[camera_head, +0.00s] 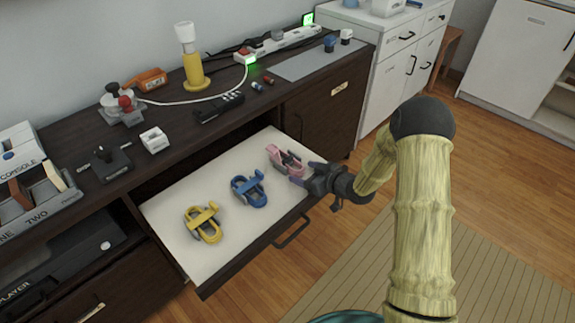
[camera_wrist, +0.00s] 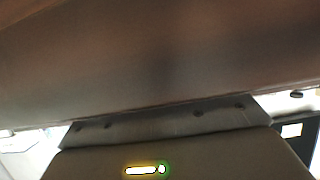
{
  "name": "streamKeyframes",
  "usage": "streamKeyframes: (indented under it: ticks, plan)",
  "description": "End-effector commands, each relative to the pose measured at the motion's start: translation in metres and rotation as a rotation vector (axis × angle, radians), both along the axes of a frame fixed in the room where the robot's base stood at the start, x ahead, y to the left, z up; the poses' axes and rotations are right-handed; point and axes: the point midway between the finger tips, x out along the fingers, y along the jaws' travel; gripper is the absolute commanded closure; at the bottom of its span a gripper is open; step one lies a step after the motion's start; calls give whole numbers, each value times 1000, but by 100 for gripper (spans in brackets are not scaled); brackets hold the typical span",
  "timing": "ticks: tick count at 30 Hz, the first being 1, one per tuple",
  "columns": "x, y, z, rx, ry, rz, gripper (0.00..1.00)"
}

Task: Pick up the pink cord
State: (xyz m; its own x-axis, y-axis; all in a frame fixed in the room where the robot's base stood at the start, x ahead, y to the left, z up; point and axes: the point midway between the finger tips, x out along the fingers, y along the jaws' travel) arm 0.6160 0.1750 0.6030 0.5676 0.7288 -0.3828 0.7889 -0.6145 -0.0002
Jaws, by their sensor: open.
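The pink cord (camera_head: 284,158) is a coiled bundle lying at the right end of the open, white-bottomed drawer (camera_head: 165,212). My gripper (camera_head: 301,174) is open and low over the drawer's right side, right at the near side of the cord. Its fingers overlap part of the cord in the head view, so I cannot tell whether they touch it or straddle it. The cord cannot be made out in the wrist view, where a blurred dark brown surface (camera_wrist: 160,60) fills most of the picture.
A blue cord (camera_head: 248,189) and a yellow cord (camera_head: 203,223) lie to the left in the drawer. The drawer's dark front with its handle (camera_head: 291,231) stands on the near side. The dark cabinet top (camera_head: 215,128) behind holds a remote, a yellow lamp and a power strip.

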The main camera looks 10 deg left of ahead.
Motion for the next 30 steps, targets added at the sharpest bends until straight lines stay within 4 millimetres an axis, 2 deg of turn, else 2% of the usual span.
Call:
streamKeyframes:
  ticks: [3, 17, 18, 25, 30]
  plan:
    - [3, 5, -2, 0, 0, 0, 29]
    - [3, 4, -2, 0, 0, -1, 29]
    - [3, 4, -2, 0, 0, -1, 31]
    - [3, 4, -2, 0, 0, -1, 76]
    - [3, 4, -2, 1, -1, -1, 78]
